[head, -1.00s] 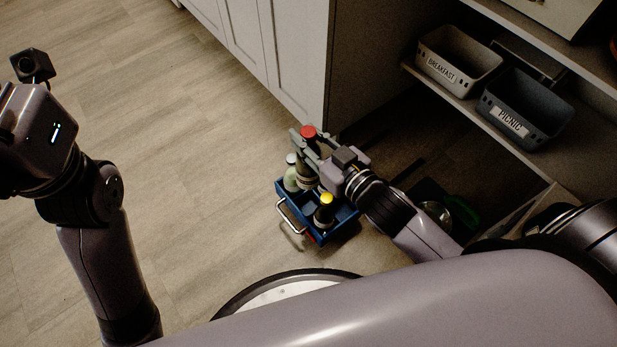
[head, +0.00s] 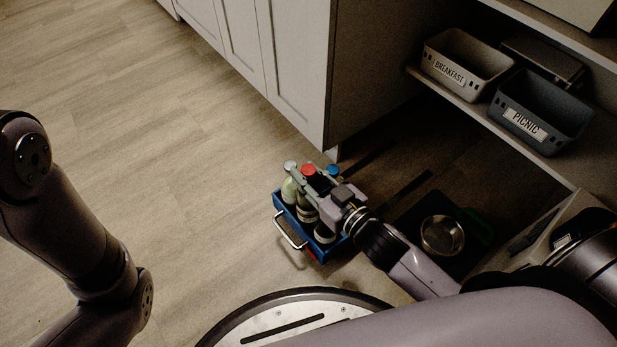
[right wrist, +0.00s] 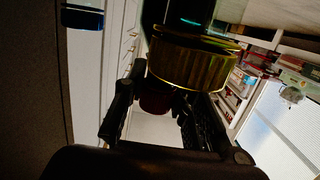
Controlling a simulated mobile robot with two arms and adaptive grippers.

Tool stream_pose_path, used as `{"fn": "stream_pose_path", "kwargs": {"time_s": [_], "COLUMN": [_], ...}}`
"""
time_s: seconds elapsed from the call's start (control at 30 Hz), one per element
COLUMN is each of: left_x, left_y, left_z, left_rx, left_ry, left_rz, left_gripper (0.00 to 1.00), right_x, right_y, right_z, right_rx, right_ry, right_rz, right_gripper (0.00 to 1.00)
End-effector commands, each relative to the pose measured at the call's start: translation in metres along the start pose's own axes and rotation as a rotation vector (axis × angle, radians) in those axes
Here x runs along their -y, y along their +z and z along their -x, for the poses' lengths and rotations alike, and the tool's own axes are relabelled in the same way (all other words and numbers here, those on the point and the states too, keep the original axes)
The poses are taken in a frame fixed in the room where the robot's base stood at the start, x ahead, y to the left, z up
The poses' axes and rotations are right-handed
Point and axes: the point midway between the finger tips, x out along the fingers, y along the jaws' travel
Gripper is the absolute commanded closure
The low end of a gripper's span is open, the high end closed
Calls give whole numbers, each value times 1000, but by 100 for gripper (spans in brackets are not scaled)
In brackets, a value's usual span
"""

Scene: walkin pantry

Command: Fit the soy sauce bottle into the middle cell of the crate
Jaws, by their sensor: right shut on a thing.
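The soy sauce bottle (head: 308,169), with a red cap and dark body, stands upright at the middle of the blue crate (head: 286,217). My right gripper (head: 302,182) is shut on it near the top. How deep its base sits in the cell is hidden by the gripper and crate wall. In the right wrist view, the dark red cap (right wrist: 155,101) shows between the fingers, behind a large yellow cap (right wrist: 190,65). My left gripper is out of view; only its arm shows at the left.
A pale green bottle (head: 289,190) with a whitish cap and a blue-capped bottle (head: 333,171) stand close beside the gripper. A metal bowl (head: 442,235) is at right. Breakfast (head: 448,72) and picnic (head: 524,124) bins sit on a shelf. The floor at left is clear.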

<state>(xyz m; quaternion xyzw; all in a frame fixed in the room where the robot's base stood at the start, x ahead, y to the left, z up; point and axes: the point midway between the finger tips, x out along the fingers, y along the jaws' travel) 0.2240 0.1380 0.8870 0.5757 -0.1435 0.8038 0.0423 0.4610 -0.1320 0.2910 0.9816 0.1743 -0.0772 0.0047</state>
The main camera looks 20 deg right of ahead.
Motion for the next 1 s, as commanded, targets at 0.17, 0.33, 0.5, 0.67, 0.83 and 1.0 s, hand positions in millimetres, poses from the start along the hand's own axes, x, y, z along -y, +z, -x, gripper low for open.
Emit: {"fn": "stream_pose_path", "kwargs": {"time_s": [0.17,0.33,0.5,0.67,0.83,1.0], "left_x": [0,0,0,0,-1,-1], "left_y": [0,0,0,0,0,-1], "left_z": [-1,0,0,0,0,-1], "left_rx": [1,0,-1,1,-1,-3], "left_ry": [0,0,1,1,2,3], "left_rz": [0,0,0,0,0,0], "left_gripper": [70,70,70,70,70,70], "right_x": [0,0,0,0,0,0], "right_y": [-4,0,4,8,11,11], "right_z": [0,-1,-1,-2,-2,-2], "right_rx": [-7,-6,-6,-7,-1,-1], "right_ry": [-1,-1,-1,-1,0,0], "right_rz": [1,0,1,1,1,1], "right_gripper": [100,100,100,100,71,60]}}
